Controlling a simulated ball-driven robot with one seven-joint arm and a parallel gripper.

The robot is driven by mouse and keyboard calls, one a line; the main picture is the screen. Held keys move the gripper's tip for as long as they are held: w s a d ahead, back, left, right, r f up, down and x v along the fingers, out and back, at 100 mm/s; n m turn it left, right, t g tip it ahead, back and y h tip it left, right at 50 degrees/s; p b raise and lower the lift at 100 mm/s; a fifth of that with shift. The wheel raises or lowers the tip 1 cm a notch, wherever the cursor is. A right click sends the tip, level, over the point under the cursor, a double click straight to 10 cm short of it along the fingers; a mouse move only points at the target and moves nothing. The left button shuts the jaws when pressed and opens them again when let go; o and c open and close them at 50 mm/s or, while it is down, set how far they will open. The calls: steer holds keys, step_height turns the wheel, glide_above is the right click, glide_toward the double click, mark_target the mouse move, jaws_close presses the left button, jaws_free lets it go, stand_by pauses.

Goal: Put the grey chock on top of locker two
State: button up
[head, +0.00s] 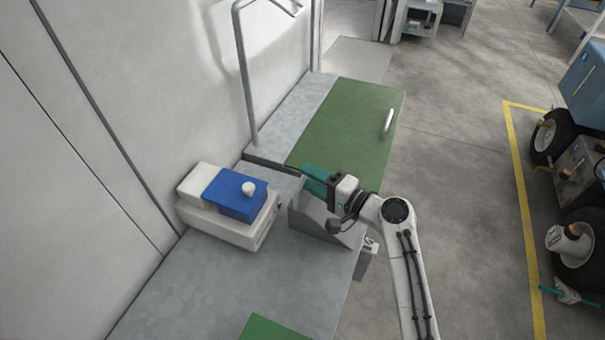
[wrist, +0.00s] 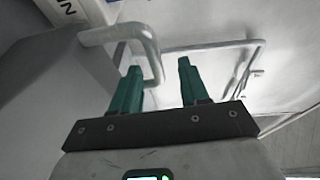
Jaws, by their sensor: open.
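A grey wedge-shaped block (head: 322,222), which looks like the grey chock, stands on the grey metal top, partly hidden by my arm. My gripper (head: 308,178) is above its far end, with its teal fingers spread and nothing seen between them. In the wrist view my gripper (wrist: 160,70) is open. A large grey slanted body (wrist: 65,85) with a bent metal handle (wrist: 120,33) lies at the left, the handle's bend close to the left finger. I cannot tell whether they touch. No locker number is readable, so I cannot tell which is locker two.
A green panel (head: 340,125) with a pale handle (head: 389,120) lies beyond my gripper. A blue box (head: 235,195) sits on a white case (head: 220,222) to the left. A metal rail (head: 244,80) rises by the wall. Open floor (head: 455,170) lies to the right.

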steer(key=v, duration=0.8)
steer(key=shift+s+d+b, duration=0.2)
steer(key=shift+b, duration=0.25)
steer(key=s+f+n+g+h, duration=0.1)
steer(key=s+f, duration=0.1)
steer(key=s+d+f+h, duration=0.1)
steer(key=s+f, duration=0.2)
steer(key=s+d+f+n+g+h, duration=0.1)
steer(key=s+f, duration=0.1)
steer(key=shift+s+d+f+n+g, duration=0.2)
steer(key=shift+f+n+g, duration=0.1)
steer(key=s+d+f+n+g+h, duration=0.1)
steer(key=s+d+f+g+h, duration=0.1)
steer(key=s+d, duration=0.4)
steer(key=s+d+f+n+g+h, duration=0.1)
steer(key=s+d+h, duration=0.4)
steer(key=s, duration=0.7)
steer(key=s+d+f+n+g+h, duration=0.2)
steer(key=s+d, duration=0.4)
steer(key=s, duration=0.3)
steer(key=shift+s+d+f+g+h, duration=0.35)
steer(key=shift+f+g+h, duration=0.2)
steer(key=shift+g+h, duration=0.4)
